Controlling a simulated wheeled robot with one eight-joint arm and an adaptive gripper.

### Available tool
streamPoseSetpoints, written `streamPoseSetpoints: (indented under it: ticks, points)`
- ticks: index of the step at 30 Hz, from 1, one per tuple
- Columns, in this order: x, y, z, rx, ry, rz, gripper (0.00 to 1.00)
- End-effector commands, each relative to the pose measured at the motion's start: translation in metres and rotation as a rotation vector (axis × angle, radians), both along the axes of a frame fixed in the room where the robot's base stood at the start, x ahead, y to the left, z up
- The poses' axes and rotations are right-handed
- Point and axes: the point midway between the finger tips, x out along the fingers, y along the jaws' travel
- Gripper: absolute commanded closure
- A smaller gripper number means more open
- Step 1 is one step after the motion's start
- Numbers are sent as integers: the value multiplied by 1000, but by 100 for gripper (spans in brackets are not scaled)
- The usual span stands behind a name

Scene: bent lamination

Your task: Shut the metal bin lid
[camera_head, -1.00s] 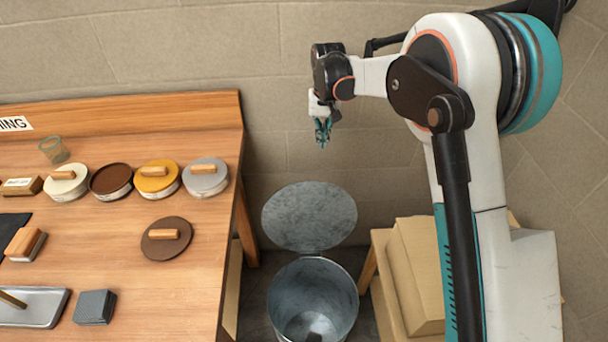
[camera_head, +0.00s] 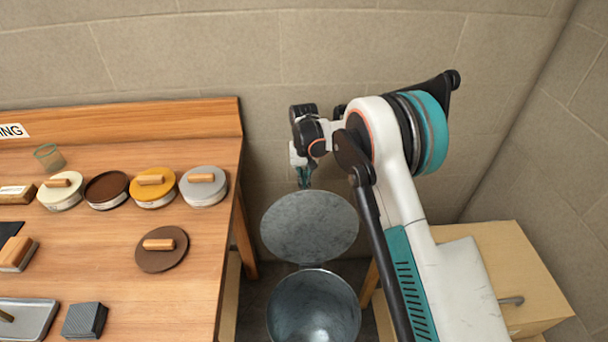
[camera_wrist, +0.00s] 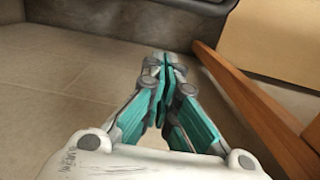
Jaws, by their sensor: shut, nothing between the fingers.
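The metal bin (camera_head: 313,305) stands on the floor to the right of the wooden table, its mouth open and its inside showing. Its round grey lid (camera_head: 310,226) is raised upright behind the mouth, leaning back toward the wall. My gripper (camera_head: 304,184) is shut and empty, pointing down near the top edge of the lid, by the wall. Whether it touches the lid I cannot tell. In the wrist view my gripper's teal fingers (camera_wrist: 166,75) are together, and neither lid nor bin can be made out there.
The wooden table (camera_head: 200,240) at left holds several round tins, a loose brown lid (camera_head: 161,249) and a metal tray (camera_head: 25,315). A pale wooden cabinet (camera_head: 500,255) stands at right, partly behind my arm. The stone wall (camera_head: 330,60) closes off the back.

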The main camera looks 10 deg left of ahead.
Motion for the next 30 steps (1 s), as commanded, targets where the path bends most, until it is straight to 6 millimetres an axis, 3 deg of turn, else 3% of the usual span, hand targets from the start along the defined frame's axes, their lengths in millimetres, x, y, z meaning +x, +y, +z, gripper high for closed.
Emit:
streamPoseSetpoints:
  ticks: [1,3,12,30]
  points:
    - [-1,0,-14,0,0,0,100]
    - [-10,-3,-4,0,0,0,100]
    - [-33,-8,7,0,0,0,100]
    - [-37,-9,11,3,-12,0,100]
